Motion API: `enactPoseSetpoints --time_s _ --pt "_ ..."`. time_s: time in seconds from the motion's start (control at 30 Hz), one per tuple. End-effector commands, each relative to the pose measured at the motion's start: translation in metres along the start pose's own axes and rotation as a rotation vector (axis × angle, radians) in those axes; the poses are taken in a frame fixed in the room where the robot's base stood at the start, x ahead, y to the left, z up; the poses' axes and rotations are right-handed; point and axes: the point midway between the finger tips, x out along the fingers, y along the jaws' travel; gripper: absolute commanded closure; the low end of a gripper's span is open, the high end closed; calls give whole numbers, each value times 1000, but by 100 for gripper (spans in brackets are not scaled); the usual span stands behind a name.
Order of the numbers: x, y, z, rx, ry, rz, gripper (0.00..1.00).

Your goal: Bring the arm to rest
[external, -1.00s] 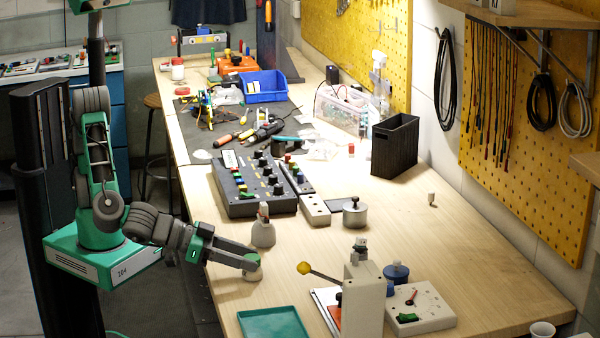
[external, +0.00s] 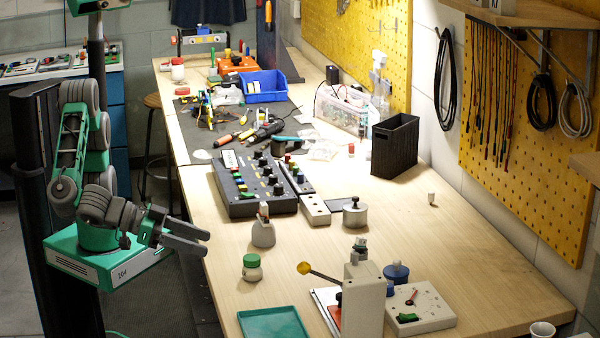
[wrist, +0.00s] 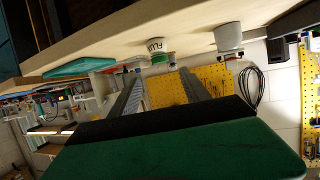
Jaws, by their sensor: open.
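My arm is folded back beside my column at the left of the external view. My gripper (external: 190,238) is open and empty, off the bench's left edge, with its fingers pointing right. It also shows in the wrist view (wrist: 160,92), its two fingers apart with nothing between them. A small white jar with a green lid (external: 252,267) stands upright on the bench, to the right of my gripper and apart from it. The jar also shows in the wrist view (wrist: 156,46), where part of its label can be read.
The floor between my base and the bench is clear.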

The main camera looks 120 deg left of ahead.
Motion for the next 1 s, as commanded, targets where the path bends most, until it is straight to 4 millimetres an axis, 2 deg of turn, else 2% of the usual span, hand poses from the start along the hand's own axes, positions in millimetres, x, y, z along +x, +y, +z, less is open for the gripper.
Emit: enactPoseSetpoints --time_s 0.13,0.47,0.57,0.6,0.67,0.7,0.77,0.8,0.9,1.0 --pt "-9 0 0 -1 1 0 45" --pt "-9 0 0 1 0 0 45" --pt "-9 -2 2 70 -9 -7 45" --pt "-9 -7 10 140 -43 -25 45" --pt "-12 0 45 284 -162 4 45" --pt "-14 2 73 383 -239 32 45" --pt "-22 0 114 529 -352 79 45" --pt "-29 -2 138 617 -423 114 45" --pt "-53 -13 188 810 -580 213 45" --pt "-85 -29 222 973 -723 333 45"
